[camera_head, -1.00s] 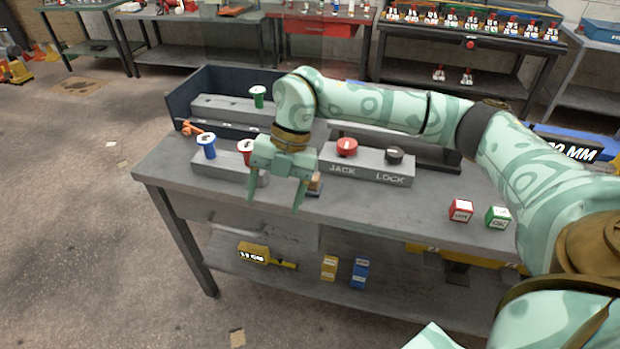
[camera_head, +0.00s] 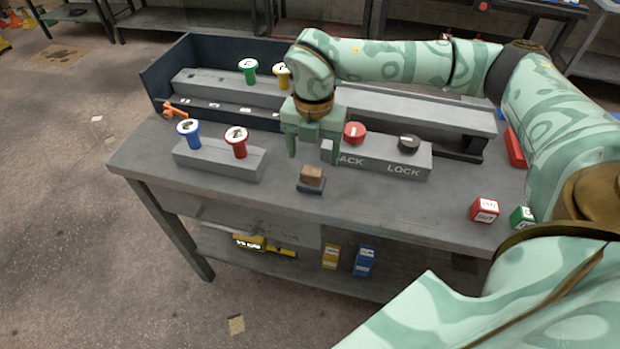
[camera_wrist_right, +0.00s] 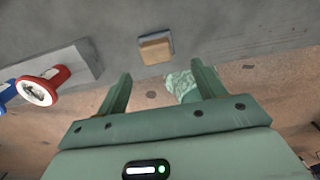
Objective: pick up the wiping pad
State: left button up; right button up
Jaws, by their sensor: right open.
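The wiping pad (camera_head: 311,179) is a small block with a tan-brown top and a dark blue-grey base. It lies on the bench top near the front edge, in front of the grey block marked JACK and LOCK. It also shows in the right wrist view (camera_wrist_right: 156,48), beyond the fingertips. My right gripper (camera_head: 315,158) is open and empty, above and slightly behind the pad in the head view. Its two fingers also show in the right wrist view (camera_wrist_right: 162,82), apart from the pad. My left gripper is not in view.
The JACK and LOCK block (camera_head: 385,160) carries red and black knobs. Red (camera_head: 484,210) and green (camera_head: 522,217) cubes sit at the right. The bench around the pad is clear.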

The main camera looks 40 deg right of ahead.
aim_at(311, 171)
jog(key=shift+f, duration=1.3)
jog(key=f, duration=0.1)
jog(key=f+b, duration=0.1)
jog(key=f, duration=0.1)
jog(key=f+b, duration=0.1)
jog(key=f, duration=0.1)
jog(key=shift+w+a, duration=0.1)
jog(key=shift+w, duration=0.15)
jog(key=shift+r, duration=0.1)
jog(key=shift+c, duration=0.3)
jog(key=c, duration=0.8)
